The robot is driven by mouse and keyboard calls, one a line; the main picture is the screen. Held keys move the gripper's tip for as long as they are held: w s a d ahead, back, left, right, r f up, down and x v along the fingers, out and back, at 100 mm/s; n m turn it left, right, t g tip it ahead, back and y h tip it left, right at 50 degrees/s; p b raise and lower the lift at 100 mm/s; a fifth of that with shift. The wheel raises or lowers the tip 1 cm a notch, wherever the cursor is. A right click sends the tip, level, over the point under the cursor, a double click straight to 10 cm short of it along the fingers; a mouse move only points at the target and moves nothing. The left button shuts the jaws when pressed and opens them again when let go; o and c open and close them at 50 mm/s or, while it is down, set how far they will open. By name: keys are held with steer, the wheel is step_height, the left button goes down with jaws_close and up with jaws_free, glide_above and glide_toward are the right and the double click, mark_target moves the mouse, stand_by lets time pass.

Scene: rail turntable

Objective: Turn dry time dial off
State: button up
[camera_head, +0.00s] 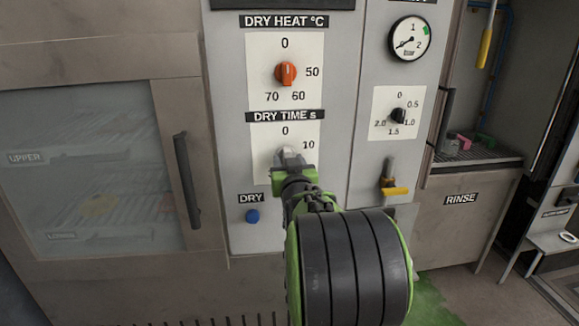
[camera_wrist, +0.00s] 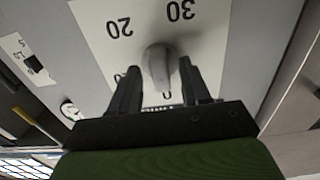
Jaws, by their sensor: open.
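The dry time dial (camera_wrist: 157,60) is a grey knob on a white plate numbered 0, 10, 20 and 30, upside down in the wrist view. In the head view the dial (camera_head: 289,152) is mostly hidden behind my gripper (camera_head: 291,166), below the DRY TIME s label (camera_head: 285,116). In the wrist view my gripper (camera_wrist: 159,68) is open, with one black finger on each side of the knob. A gap shows beside the knob, and contact is not clear. The knob lies roughly along the line toward 0; its pointer end cannot be told.
An orange dry heat dial (camera_head: 286,73) sits above. A blue DRY button (camera_head: 252,216) is at lower left. A black dial (camera_head: 398,116), a gauge (camera_head: 408,40) and a yellow-handled valve (camera_head: 394,188) are to the right. A cabinet door handle (camera_head: 186,180) sticks out at left.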

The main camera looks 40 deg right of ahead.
steer(key=v, duration=1.5)
steer(key=shift+s+a, duration=0.25)
steer(key=shift+a, duration=0.05)
steer(key=s+a+f+n+g+y, duration=0.1)
steer(key=a+f+n+g+y, duration=0.1)
steer(key=a+f+y, duration=0.3)
steer(key=a+f+n+g+y, duration=0.1)
steer(key=a+f+n+y, duration=0.1)
steer(key=a, duration=0.5)
steer(key=s+a+f+n+g+y+p, duration=0.1)
steer(key=s+a+f+n+g+y, duration=0.15)
steer(key=s+a, duration=0.3)
steer(key=s+a+f+n+g+y, duration=0.1)
steer(key=s+a+f+g, duration=0.1)
steer(key=s+a+g, duration=0.3)
step_height(320, 180, up, 17)
steer(key=d+t+p, duration=0.1)
steer(key=p, duration=1.5)
steer(key=shift+s+d+m+p, duration=0.2)
steer(key=shift+s+m+p, duration=0.15)
steer(key=shift+s, duration=0.1)
